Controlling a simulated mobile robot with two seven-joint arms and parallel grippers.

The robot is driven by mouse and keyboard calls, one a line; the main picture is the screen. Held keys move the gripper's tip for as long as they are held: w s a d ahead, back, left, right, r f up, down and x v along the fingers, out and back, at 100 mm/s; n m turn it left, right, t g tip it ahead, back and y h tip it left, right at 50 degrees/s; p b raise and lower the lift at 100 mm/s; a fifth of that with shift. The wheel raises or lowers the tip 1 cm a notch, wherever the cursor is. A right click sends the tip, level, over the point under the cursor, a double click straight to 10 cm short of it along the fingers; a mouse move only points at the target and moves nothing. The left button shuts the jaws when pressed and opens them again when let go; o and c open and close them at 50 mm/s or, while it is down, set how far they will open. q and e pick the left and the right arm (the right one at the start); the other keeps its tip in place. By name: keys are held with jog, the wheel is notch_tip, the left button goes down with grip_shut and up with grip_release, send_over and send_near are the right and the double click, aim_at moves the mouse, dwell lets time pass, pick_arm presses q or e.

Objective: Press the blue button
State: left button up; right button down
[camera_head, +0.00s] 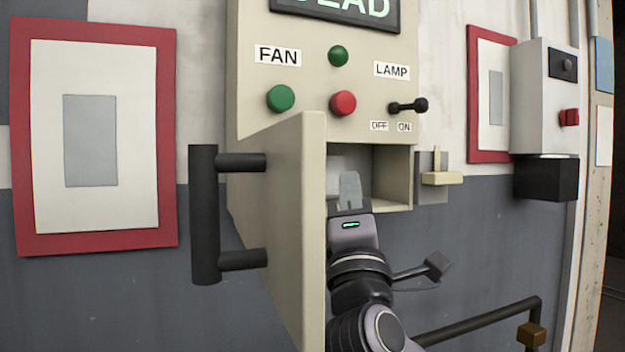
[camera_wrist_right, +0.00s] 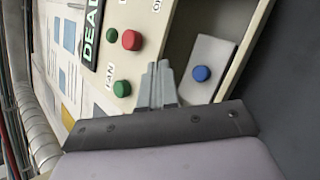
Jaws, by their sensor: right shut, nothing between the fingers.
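The blue button (camera_wrist_right: 201,73) shows in the right wrist view, round and on a pale plate inside the open compartment (camera_head: 395,176) of the beige control box. In the head view the button cannot be seen; the open door and my gripper are in front of that area. My right gripper (camera_head: 349,186) is shut and empty, its fingers pointing into the compartment opening. In the right wrist view its fingertips (camera_wrist_right: 158,68) appear left of the blue button, with a visible gap between them. My left gripper is not in view.
The box door (camera_head: 297,215) stands open with a black handle (camera_head: 205,215), close left of my right arm. Above are a green button (camera_head: 281,98), a red button (camera_head: 343,103) and a black lamp switch (camera_head: 408,106). A beige lever (camera_head: 441,178) sits right of the compartment.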

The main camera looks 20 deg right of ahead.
jog(key=shift+w, duration=0.1)
jog(key=w, duration=0.8)
jog(key=shift+w+d+b, duration=0.3)
jog(key=shift+b, duration=0.05)
jog(key=shift+w, duration=0.1)
dwell(1.6)
jog(key=shift+w+f, duration=0.1)
jog(key=shift+w, duration=0.2)
jog(key=shift+w+b, duration=0.35)
jog(key=shift+w, duration=0.05)
dwell(0.6)
jog(key=shift+d+r, duration=0.2)
jog(key=shift+r, duration=0.05)
dwell(0.3)
jog(key=shift+r, duration=0.1)
dwell(0.4)
jog(key=shift+s, duration=0.1)
